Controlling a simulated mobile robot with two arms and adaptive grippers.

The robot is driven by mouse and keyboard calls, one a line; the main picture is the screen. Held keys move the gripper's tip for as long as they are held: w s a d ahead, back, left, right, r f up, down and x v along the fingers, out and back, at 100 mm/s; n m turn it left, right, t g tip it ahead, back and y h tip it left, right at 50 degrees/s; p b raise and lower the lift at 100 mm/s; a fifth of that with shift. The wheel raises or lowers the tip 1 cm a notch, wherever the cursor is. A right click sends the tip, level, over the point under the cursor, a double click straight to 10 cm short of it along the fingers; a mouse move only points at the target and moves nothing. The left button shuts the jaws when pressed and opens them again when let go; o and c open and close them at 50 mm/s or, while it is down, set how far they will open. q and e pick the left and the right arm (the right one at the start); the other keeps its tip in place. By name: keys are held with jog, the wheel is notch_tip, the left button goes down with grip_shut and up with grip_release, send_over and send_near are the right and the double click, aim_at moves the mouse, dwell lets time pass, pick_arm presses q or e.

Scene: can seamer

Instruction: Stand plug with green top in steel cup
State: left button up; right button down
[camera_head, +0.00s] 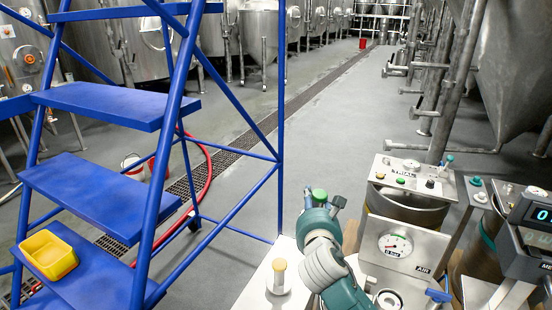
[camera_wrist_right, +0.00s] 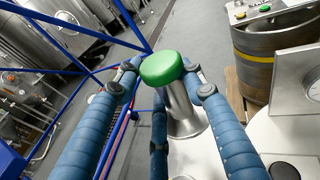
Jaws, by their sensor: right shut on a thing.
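The plug with green top (camera_wrist_right: 165,66) is between the fingers of my right gripper (camera_wrist_right: 166,84) in the right wrist view. A steel cylinder (camera_wrist_right: 183,112) shows below the green top; I cannot tell whether it is the plug's body or another part. In the head view the green top (camera_head: 319,195) shows at the tip of my right gripper (camera_head: 322,203), which is shut on the plug. My fingers hide the plug's lower part in the head view. I cannot clearly make out the steel cup. My left gripper is not in view.
A yellow-topped piece (camera_head: 279,272) stands on the white surface (camera_head: 258,290) left of my right arm. A steel panel with a pressure gauge (camera_head: 395,244) and a steel drum (camera_head: 408,207) stand right. Blue steps (camera_head: 90,190) with a yellow bin (camera_head: 49,254) stand left.

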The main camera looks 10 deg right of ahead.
jog(key=shift+m+h, duration=0.4)
jog(key=shift+h, duration=0.1)
jog(key=s+f, duration=0.1)
jog(key=s+a, duration=0.1)
jog(key=s, duration=0.1)
jog(key=shift+s+a+f, duration=0.15)
jog(key=shift+a+f, duration=0.05)
jog(key=shift+f, duration=0.2)
jog(key=s+r+m+g+h, duration=0.1)
jog(key=s+m+g+h, duration=0.1)
jog(key=s, duration=1)
jog(key=s+r+m+g+h, duration=0.2)
jog(key=s+m+h, duration=0.3)
jog(key=s, duration=0.8)
jog(key=shift+d+g+h, duration=0.45)
jog(key=shift+g+h, duration=0.15)
jog(key=shift+g, duration=0.2)
jog(key=shift+w, duration=0.1)
